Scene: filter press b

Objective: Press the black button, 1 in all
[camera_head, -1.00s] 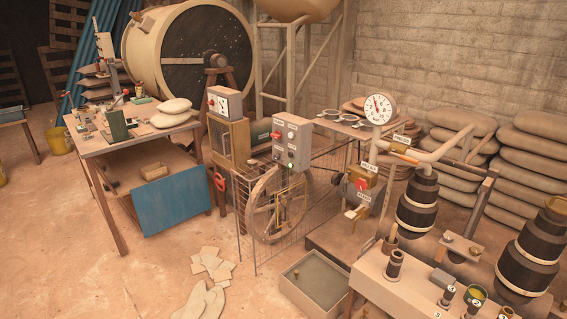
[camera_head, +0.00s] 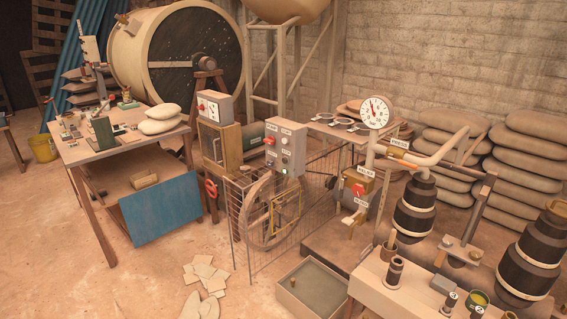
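A grey control box (camera_head: 278,163) stands on a post behind the spoked wheel, near the middle of the view. Its front face carries a red button (camera_head: 269,141) on the left and a column of small round controls on the right, with white labels. One of these, in the middle of the column, looks like a small dark button (camera_head: 285,156); its exact colour is hard to tell at this size. A second box (camera_head: 214,107) to the left has a red button and a white dial. Neither of my grippers is in view.
A spoked wheel (camera_head: 274,211) and wire mesh guard stand in front of the control box. A wooden table (camera_head: 95,150) is at left. A grey tray (camera_head: 311,292) and scattered flat pieces lie on the floor. A pressure gauge (camera_head: 376,111) and pipework stand at right.

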